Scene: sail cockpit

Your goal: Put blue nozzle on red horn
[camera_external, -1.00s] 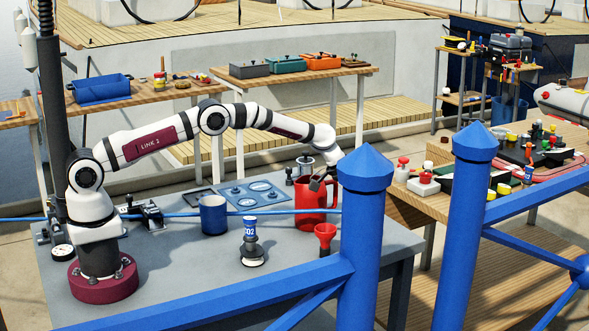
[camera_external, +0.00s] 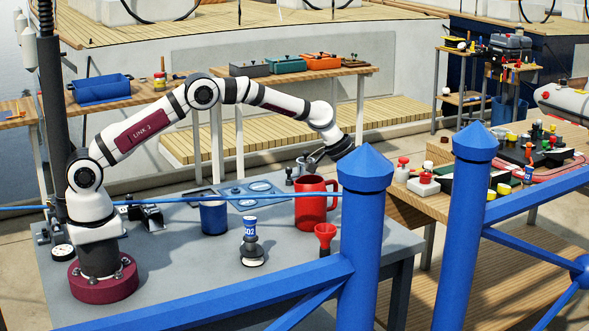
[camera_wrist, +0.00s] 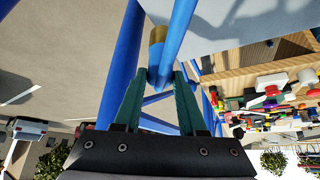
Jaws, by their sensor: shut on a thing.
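My gripper (camera_wrist: 160,72) is shut on the blue nozzle (camera_wrist: 155,76), whose brass-coloured end (camera_wrist: 157,45) sticks out beyond the fingertips in the wrist view. Blue bars behind and beside it make its outline hard to separate. In the external view my gripper (camera_external: 311,160) is above the red mug (camera_external: 311,208), and the nozzle cannot be made out there. The red horn (camera_external: 325,233), flared end up, stands on the grey table right of and nearer the camera than the mug. Its lower part is partly hidden by the blue railing.
Blue railing posts (camera_external: 365,230) cover the table's right front.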

